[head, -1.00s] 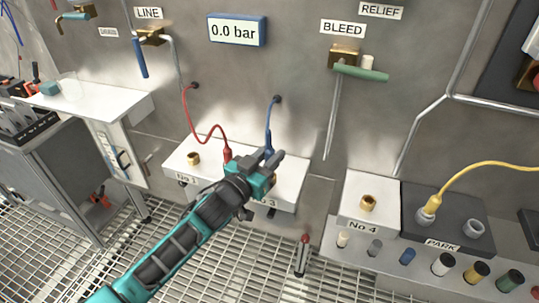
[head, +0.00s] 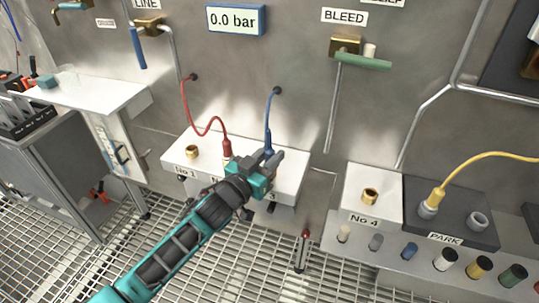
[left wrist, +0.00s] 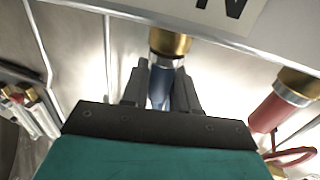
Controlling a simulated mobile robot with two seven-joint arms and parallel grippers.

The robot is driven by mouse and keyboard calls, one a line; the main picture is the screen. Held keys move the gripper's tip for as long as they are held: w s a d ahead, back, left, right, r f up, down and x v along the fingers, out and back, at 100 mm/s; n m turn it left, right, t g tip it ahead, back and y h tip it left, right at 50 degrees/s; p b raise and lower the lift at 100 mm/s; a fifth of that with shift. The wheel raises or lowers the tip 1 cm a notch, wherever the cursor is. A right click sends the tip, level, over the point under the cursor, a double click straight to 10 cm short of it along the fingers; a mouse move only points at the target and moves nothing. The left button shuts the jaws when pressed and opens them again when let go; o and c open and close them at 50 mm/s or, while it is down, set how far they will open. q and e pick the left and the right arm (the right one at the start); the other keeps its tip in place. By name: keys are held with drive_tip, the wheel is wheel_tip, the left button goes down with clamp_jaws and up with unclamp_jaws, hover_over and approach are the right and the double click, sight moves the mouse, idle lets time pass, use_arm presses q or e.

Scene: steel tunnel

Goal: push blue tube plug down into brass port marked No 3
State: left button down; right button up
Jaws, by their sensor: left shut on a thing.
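My left gripper (head: 268,158) is over the right part of the white port block (head: 294,165). It is shut on the blue tube plug, whose blue tube (head: 268,122) runs up to the wall. In the left wrist view the blue plug (left wrist: 163,86) sits between the two fingers. Its silvery end meets a brass port (left wrist: 170,42), lined up with it; how deep it sits I cannot tell. In the head view my gripper hides this port and most of its label, leaving a "3" showing.
A red plug (head: 227,148) with its tube stands close beside my gripper, in a brass port. Open brass port No 1 (head: 192,152) is at the left. A No 4 block (head: 372,183) and the dark PARK block (head: 457,207) holding a yellow tube's plug (head: 429,208) stand right.

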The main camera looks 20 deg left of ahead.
use_arm(q)
drive_tip(key=shift+f, duration=0.15)
drive_tip(key=c, duration=0.8)
unclamp_jaws()
drive_tip(key=shift+s, duration=0.35)
drive_tip(key=v, duration=0.4)
drive_tip(key=shift+s+a+p, duration=0.15)
drive_tip(key=shift+s+p, duration=0.15)
drive_tip(key=shift+s, duration=0.1)
approach(267, 160)
drive_tip(key=shift+v, duration=0.95)
